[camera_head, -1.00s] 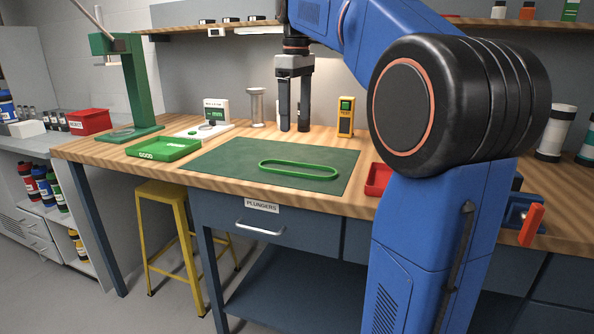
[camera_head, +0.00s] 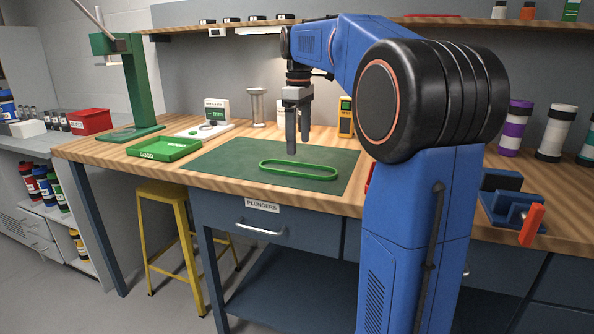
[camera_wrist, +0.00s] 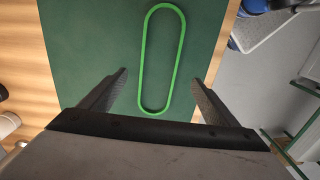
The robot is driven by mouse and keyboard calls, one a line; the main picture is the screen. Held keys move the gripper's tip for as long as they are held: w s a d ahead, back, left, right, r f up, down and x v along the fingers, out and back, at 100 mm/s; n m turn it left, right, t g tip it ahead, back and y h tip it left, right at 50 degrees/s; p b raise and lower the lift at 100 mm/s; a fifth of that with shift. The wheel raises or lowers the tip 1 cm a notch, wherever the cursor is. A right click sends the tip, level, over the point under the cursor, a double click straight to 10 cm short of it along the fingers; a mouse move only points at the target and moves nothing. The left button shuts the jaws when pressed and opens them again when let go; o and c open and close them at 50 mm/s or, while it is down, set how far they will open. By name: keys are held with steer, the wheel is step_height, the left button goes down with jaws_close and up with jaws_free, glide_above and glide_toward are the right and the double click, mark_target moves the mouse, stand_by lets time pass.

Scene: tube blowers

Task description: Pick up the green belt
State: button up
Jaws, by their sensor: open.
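The green belt (camera_head: 299,170) is a long thin oval loop lying flat on the dark green mat (camera_head: 225,158) on the workbench. In the wrist view the belt (camera_wrist: 143,58) runs lengthwise away from my gripper, with its near end between the fingertips. My gripper (camera_head: 298,150) points down above the mat, just behind the belt in the head view. Its fingers (camera_wrist: 159,80) are apart and nothing is between them. The gripper appears to be above the belt and not touching it.
A green tray marked GOOD (camera_head: 165,148) sits left of the mat. A white gauge (camera_head: 216,113), a yellow device (camera_head: 345,117) and a green stand (camera_head: 136,85) are at the back. A blue vise-like fixture (camera_head: 510,203) is at right. A shelf (camera_head: 440,22) runs above.

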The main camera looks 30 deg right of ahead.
mark_target(297, 171)
steer(key=shift+w+f, duration=0.15)
steer(key=shift+f, duration=1.65)
steer(key=shift+w+f, duration=0.15)
steer(key=shift+f, duration=1.65)
steer(key=shift+c, duration=0.4)
steer(key=c, duration=1.1)
steer(key=shift+o, duration=0.2)
